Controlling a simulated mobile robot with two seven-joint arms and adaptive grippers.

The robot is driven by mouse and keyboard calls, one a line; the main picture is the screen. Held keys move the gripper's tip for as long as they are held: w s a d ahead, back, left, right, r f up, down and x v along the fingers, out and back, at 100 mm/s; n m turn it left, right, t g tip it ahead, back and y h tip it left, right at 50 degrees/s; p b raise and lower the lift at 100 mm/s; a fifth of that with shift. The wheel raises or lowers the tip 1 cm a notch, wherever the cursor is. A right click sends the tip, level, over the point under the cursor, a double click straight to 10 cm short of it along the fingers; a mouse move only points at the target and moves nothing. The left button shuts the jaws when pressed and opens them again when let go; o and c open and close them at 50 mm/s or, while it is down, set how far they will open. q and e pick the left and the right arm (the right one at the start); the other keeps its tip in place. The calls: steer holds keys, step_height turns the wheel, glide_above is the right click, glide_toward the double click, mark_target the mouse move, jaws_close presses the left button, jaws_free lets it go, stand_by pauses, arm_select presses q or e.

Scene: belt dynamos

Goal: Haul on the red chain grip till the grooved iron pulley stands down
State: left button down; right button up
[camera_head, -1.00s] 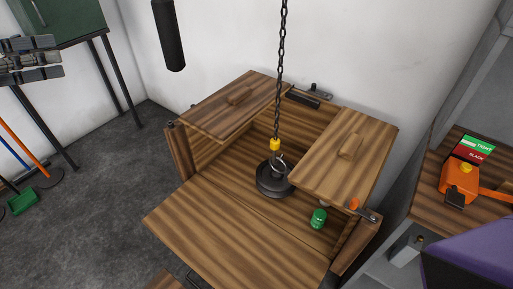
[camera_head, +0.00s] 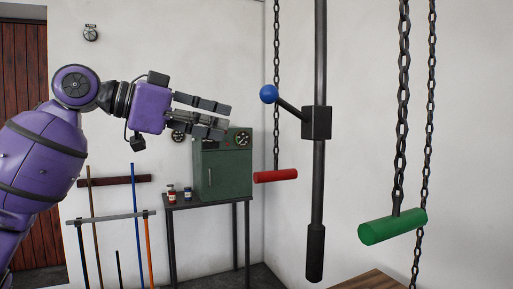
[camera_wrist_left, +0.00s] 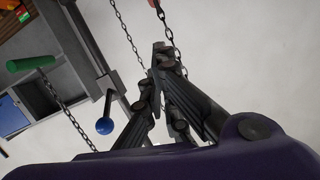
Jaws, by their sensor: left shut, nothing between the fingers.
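The red chain grip (camera_head: 275,176) is a red bar hanging level from a dark chain, right of the green cabinet in the head view. A small reddish piece, likely this grip (camera_wrist_left: 157,4), shows at the top edge of the left wrist view. My left gripper (camera_head: 228,116) is shut and empty, its fingers pointing right. In the picture it is left of and above the red grip, apart from it. The left wrist view shows its fingers (camera_wrist_left: 163,50) together. The grooved iron pulley is out of view now. My right gripper is not in view.
A green grip (camera_head: 392,227) hangs on a chain at the right. Between the grips stands a dark vertical bar (camera_head: 318,200) with a blue-knobbed lever (camera_head: 269,94). The green cabinet (camera_head: 224,173) stands on a table behind. A wooden top (camera_head: 370,281) shows at the bottom.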

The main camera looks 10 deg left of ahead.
arm_select(q)
steer(key=w+d+f+p, duration=0.1)
steer(key=w+d+f, duration=0.6)
steer(key=shift+d+f, duration=0.2)
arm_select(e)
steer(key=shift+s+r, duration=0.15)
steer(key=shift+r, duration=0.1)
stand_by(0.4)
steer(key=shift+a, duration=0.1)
